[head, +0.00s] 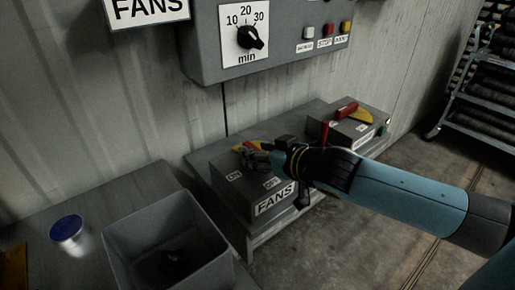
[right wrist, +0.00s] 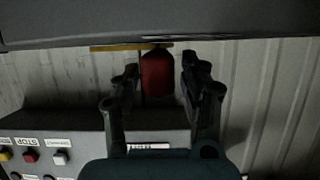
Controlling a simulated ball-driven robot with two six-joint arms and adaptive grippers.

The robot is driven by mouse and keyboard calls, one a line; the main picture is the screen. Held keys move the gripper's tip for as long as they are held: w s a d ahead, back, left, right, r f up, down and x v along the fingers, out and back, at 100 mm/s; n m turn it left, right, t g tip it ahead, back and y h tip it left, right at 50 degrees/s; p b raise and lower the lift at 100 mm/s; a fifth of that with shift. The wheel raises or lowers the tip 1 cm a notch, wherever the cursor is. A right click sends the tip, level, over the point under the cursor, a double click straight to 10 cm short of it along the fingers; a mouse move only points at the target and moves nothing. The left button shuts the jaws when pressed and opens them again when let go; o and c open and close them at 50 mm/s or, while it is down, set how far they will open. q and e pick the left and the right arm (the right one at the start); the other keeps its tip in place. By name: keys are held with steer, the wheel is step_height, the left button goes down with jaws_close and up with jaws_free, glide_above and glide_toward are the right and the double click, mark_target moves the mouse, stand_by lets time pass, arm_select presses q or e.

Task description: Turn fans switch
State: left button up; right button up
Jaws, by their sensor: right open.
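The fans switch is a grey box (head: 232,196) with a FANS label (head: 274,199) on its front and ON and OFF marks on top. A yellow plate (head: 247,147) shows at its back, partly covered by my right gripper (head: 262,158). That gripper is over the box top with its arm coming from the right. In the right wrist view, a red handle (right wrist: 158,76) stands between the open fingers (right wrist: 160,78), with a gap on the right; a yellow strip (right wrist: 112,48) is behind it. The handle's setting is hidden in the head view. My left gripper is out of view.
A second grey switch box (head: 348,130) with a red handle (head: 347,109) is behind to the right. A grey timer panel (head: 290,50) hangs above. An open grey bin (head: 130,225) and a blue-lidded jar (head: 66,229) are at the left. A pipe rack (head: 480,100) is far right.

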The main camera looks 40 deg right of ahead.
steer(key=shift+w+f, duration=0.1)
steer(key=shift+w, duration=0.2)
jaws_close()
